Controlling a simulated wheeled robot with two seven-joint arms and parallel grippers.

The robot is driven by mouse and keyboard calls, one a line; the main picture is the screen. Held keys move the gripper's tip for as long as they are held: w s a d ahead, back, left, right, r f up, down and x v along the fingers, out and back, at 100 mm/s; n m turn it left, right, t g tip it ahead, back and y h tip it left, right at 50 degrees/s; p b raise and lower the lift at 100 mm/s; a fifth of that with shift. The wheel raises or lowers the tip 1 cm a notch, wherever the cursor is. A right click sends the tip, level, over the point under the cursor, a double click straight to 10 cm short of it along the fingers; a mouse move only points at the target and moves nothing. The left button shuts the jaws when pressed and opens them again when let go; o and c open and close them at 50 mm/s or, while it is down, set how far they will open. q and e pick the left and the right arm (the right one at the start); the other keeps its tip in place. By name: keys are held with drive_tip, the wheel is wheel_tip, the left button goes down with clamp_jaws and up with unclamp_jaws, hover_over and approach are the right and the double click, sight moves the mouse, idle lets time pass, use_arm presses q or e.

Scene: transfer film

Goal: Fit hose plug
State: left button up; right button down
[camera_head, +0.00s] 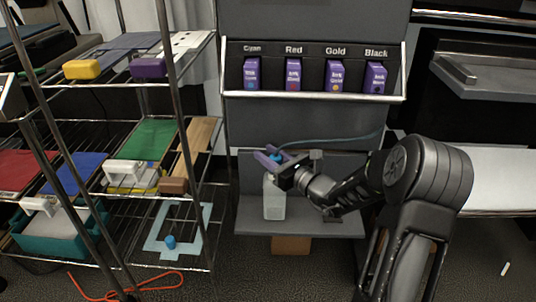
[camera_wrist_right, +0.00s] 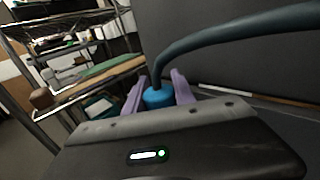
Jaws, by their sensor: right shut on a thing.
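My right gripper (camera_head: 267,154) has purple fingers, which are shut on the blue hose plug (camera_head: 276,156). In the right wrist view the plug (camera_wrist_right: 158,98) sits between the two purple fingers (camera_wrist_right: 158,82). A dark blue-grey hose (camera_wrist_right: 215,38) rises from the plug and bends right; in the head view the hose (camera_head: 340,141) runs right along the grey panel. A whitish translucent bottle (camera_head: 273,202) stands upright on a grey ledge, directly below the gripper. The fingers cover the bottle's top, so I cannot tell whether the plug touches its mouth. My left gripper is out of view.
The grey ledge (camera_head: 325,226) is mostly clear. A rack (camera_head: 312,93) of purple boxes labelled Cyan, Red, Gold and Black hangs above. Wire shelves (camera_head: 110,203) with coloured sheets stand left. An orange cable (camera_head: 130,287) lies on the floor; a brown box (camera_head: 290,245) is under the ledge.

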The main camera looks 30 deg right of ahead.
drive_tip(key=shift+f+b, duration=0.3)
drive_tip(key=shift+f, duration=0.25)
drive_tip(key=c, duration=1)
unclamp_jaws()
drive_tip(key=shift+o, duration=0.2)
drive_tip(key=shift+s, duration=0.25)
drive_tip(key=s, duration=0.2)
drive_tip(key=s+p, duration=0.1)
drive_tip(key=s, duration=0.2)
drive_tip(key=s+d+p, duration=0.1)
drive_tip(key=s, duration=0.1)
drive_tip(key=shift+s, duration=0.15)
